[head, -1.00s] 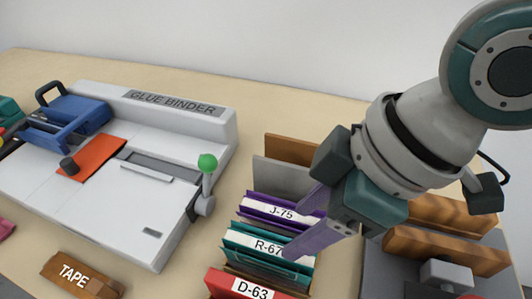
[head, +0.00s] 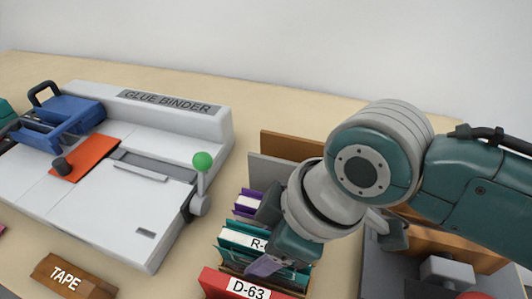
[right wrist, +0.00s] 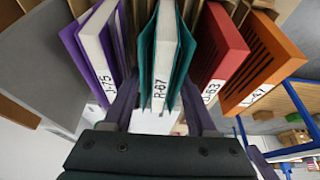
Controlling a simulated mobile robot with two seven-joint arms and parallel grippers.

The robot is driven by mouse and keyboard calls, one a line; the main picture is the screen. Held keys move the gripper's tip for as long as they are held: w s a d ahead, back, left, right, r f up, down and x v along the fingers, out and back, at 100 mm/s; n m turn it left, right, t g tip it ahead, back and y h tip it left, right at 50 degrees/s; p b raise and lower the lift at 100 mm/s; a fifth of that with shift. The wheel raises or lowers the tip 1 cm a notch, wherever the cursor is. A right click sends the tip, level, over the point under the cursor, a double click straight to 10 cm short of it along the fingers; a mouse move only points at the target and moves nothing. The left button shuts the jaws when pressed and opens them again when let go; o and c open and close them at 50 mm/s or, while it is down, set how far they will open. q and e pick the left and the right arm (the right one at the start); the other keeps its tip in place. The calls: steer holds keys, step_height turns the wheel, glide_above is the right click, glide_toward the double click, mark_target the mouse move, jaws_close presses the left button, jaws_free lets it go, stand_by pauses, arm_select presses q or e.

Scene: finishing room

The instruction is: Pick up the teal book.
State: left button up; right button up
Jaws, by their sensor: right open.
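The teal book (head: 232,240), labelled R-67, stands in a row between a purple book (head: 247,199) and a red book (head: 225,281). My right gripper (head: 268,264) is over the teal book in the head view and hides part of it and its label. In the right wrist view the teal book (right wrist: 164,58) is between the two open fingers of the right gripper (right wrist: 158,103), one on each side. I cannot tell whether the fingers touch its covers. My left gripper is not in view.
The purple book J-75 (right wrist: 97,45) and red book D-63 (right wrist: 220,50) are close on either side, with an orange book (right wrist: 262,62) beyond the red one. A glue binder (head: 150,130) is left of the row. A tape box (head: 72,277) lies in front.

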steer(key=shift+f, duration=0.25)
stand_by(0.3)
steer(key=shift+c, duration=0.2)
jaws_close()
stand_by(0.5)
